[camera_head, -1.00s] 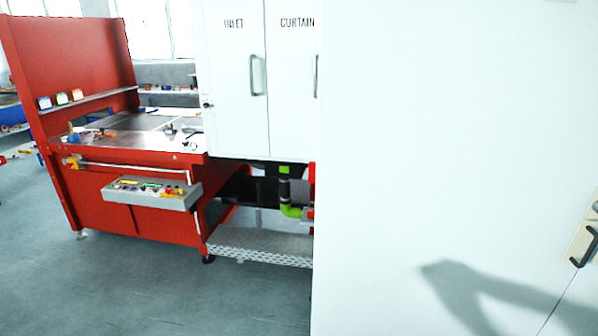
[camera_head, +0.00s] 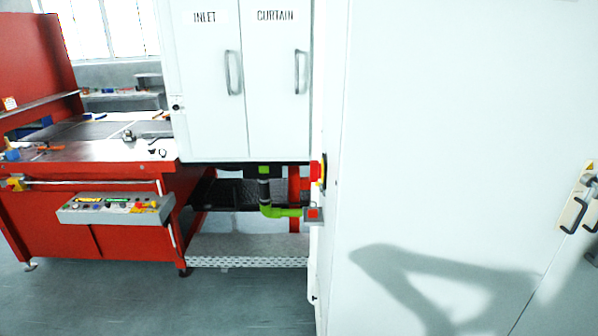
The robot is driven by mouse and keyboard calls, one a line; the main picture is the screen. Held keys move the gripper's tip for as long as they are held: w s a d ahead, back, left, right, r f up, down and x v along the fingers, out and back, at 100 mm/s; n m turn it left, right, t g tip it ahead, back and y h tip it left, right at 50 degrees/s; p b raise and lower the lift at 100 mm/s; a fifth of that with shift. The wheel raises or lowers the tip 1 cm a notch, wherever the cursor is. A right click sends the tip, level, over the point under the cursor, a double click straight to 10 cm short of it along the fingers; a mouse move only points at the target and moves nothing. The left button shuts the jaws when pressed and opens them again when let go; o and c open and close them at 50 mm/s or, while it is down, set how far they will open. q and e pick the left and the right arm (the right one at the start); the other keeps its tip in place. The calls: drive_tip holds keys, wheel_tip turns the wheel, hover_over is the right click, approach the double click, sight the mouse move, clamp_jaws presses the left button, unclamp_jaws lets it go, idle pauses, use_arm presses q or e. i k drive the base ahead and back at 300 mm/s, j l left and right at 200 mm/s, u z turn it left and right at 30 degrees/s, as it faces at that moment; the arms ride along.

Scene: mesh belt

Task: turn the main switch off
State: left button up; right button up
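A red and yellow switch (camera_head: 316,172) shows edge-on at the left side of the large white cabinet (camera_head: 430,130). It could be the main switch, but its position cannot be read from this angle. Neither of my grippers is in view. A dark arm-shaped shadow (camera_head: 400,270) falls on the cabinet's front.
A red workbench (camera_head: 100,245) with a grey control panel (camera_head: 117,208) stands at the left. White doors marked INLET (camera_head: 207,90) and CURTAIN (camera_head: 278,90) are behind. A green pipe (camera_head: 278,211) runs below them. Floor at lower left is clear.

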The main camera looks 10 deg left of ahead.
sight(316, 169)
drive_tip(key=k+j+z, duration=0.1)
drive_tip(key=j, duration=0.85)
drive_tip(key=j+z, duration=0.1)
drive_tip(key=z, duration=0.2)
drive_tip(key=i+j+z, duration=0.1)
drive_tip(key=z, duration=0.2)
drive_tip(key=i+j+z, duration=0.15)
drive_tip(key=j, duration=0.2)
drive_tip(key=i+j+z, duration=0.2)
drive_tip(key=j, duration=0.15)
drive_tip(key=j+z, duration=0.15)
drive_tip(key=j, duration=0.2)
drive_tip(key=i+j+z, duration=0.1)
drive_tip(key=j, duration=0.6)
drive_tip(key=i+j, duration=0.1)
drive_tip(key=j, duration=0.65)
drive_tip(key=i+j+z, duration=0.15)
drive_tip(key=j, duration=0.55)
